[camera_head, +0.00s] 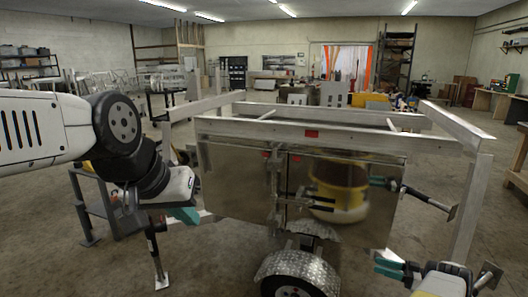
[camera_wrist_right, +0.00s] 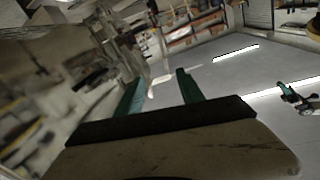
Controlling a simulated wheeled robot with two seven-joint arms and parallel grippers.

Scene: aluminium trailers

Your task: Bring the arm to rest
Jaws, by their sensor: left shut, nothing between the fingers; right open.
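My left arm comes in from the left in the head view, its elbow bent in front of the trailer. My left gripper (camera_head: 185,215) has teal fingers that show low by the trailer's left side, shut and empty, partly hidden by the wrist. My right gripper (camera_head: 388,264) is at the lower right in front of the trailer, its teal fingers apart and empty. In the right wrist view the two teal fingers of the right gripper (camera_wrist_right: 160,88) stand apart with nothing between them.
The aluminium trailer (camera_head: 235,180) fills the middle, with a shiny panel reflecting a yellow shape, top rails (camera_head: 330,130) and a wheel (camera_head: 295,275). A grey metal stand (camera_head: 120,215) is at left. Concrete floor (camera_head: 60,250) is bare at lower left. Shelves and benches line the back.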

